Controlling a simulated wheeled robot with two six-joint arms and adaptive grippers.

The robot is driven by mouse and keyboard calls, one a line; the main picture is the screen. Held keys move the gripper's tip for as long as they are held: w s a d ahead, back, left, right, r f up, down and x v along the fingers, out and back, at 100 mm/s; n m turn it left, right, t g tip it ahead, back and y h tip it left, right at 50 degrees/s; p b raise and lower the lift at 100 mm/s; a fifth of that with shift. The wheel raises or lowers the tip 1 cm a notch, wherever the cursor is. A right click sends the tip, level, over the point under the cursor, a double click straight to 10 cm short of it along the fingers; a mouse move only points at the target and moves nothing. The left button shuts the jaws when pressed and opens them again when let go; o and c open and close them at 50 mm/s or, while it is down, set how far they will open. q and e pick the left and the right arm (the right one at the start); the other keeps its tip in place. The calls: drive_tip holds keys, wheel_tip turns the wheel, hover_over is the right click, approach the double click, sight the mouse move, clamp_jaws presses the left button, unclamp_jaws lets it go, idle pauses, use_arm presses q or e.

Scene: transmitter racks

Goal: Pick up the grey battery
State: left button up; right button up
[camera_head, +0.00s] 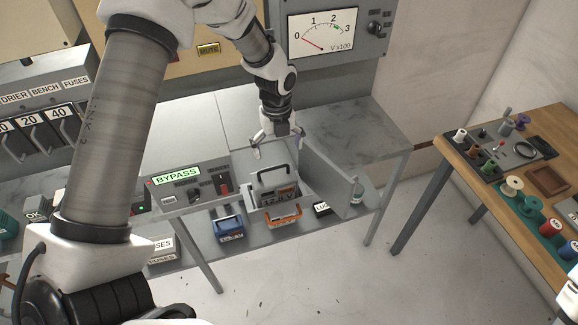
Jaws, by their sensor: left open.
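The grey battery (289,188) sits in an open-topped metal bay at the front of the bench. It has a dark upright carrying handle, and a "12.0 V" display shows at its front. My left gripper (278,148) comes down from above and behind. It is open, with its two fingers spread and nothing between them. In the picture it is just above the battery's handle, apart from it.
The bay's hinged door (331,182) stands open on the right. A blue battery (228,226) and an orange battery (283,216) sit on the lower shelf. A BYPASS panel (178,175) is left of the bay. A wooden table (462,146) with spools stands right, across free floor.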

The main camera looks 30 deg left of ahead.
sight(273, 168)
use_arm(q)
drive_tip(key=shift+f, duration=0.55)
drive_tip(key=s+p, duration=0.1)
drive_tip(key=s+f, duration=0.1)
drive_tip(key=s, duration=0.1)
drive_tip(key=s+f+p, duration=0.1)
drive_tip(key=shift+s+p, duration=0.15)
drive_tip(key=shift+p, duration=0.15)
drive_tip(key=shift+w+f, duration=0.25)
drive_tip(key=shift+f, duration=0.2)
drive_tip(key=shift+w+f, duration=0.2)
drive_tip(key=shift+f, duration=0.25)
drive_tip(key=shift+w+d+f, duration=0.1)
drive_tip(key=shift+w+f, duration=0.1)
drive_tip(key=shift+w, duration=0.05)
drive_tip(key=shift+s+r, duration=0.15)
drive_tip(key=shift+s, duration=0.2)
drive_tip(key=c, duration=1)
drive_tip(key=shift+d, duration=0.1)
drive_tip(key=c, duration=0.4)
drive_tip(key=shift+w, duration=0.1)
use_arm(e)
drive_tip(key=s+r, duration=0.2)
drive_tip(key=r, duration=0.1)
drive_tip(key=shift+s+d+r, duration=0.1)
drive_tip(key=shift+s+r, duration=0.1)
drive_tip(key=shift+s, duration=0.1)
